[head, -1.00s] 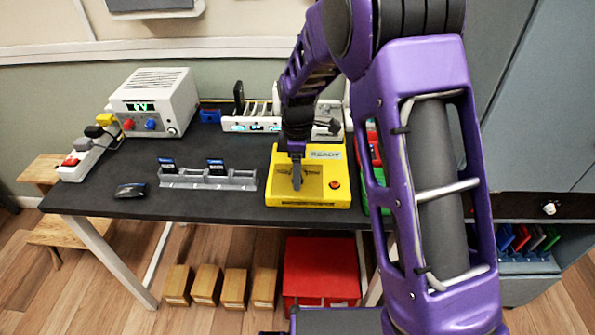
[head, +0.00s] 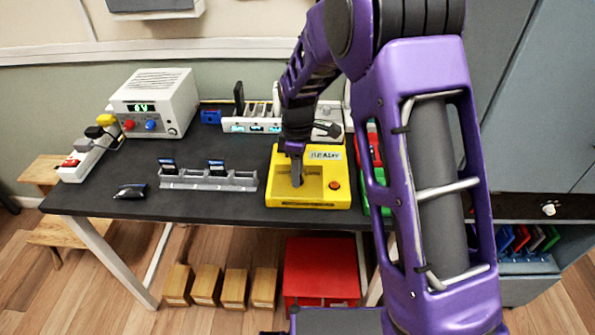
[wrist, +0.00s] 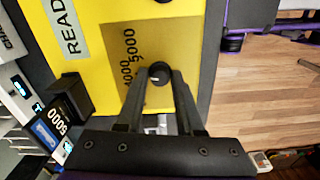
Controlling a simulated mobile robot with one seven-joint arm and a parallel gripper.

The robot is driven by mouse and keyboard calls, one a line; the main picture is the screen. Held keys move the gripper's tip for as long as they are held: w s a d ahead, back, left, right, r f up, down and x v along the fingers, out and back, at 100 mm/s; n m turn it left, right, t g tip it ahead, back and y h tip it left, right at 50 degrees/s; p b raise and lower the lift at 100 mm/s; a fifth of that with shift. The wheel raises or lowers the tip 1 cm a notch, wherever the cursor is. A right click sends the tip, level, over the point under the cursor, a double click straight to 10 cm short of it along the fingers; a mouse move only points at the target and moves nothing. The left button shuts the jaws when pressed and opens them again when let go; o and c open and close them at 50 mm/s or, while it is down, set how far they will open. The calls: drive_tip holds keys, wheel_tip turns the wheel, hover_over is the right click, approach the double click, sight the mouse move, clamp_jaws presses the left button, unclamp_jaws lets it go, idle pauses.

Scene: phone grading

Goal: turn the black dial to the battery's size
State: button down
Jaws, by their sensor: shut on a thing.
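The black dial (wrist: 160,73) sits in the recessed plate (wrist: 122,62) of the yellow box (wrist: 205,55). Printed numbers on the plate read 5000 (wrist: 130,46) and, partly covered, what looks like 4000. The dial's pointer mark cannot be made out. My gripper (wrist: 160,80) is shut on the dial, its two fingers meeting at the dial's sides. In the head view my gripper (head: 297,180) reaches down into the recess of the yellow box (head: 325,198).
The box has a READY label (head: 325,155) and a red button (head: 335,185). A white charging dock (head: 250,125) stands behind. A white power supply (head: 155,103) is at back left.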

drive_tip(key=m, duration=0.7)
drive_tip(key=shift+p, duration=0.4)
idle(0.3)
drive_tip(key=c, duration=0.5)
unclamp_jaws()
drive_tip(key=shift+c, duration=0.2)
wheel_tip(320, 180, up, 18)
drive_tip(key=p, duration=0.2)
drive_tip(key=shift+f, duration=0.25)
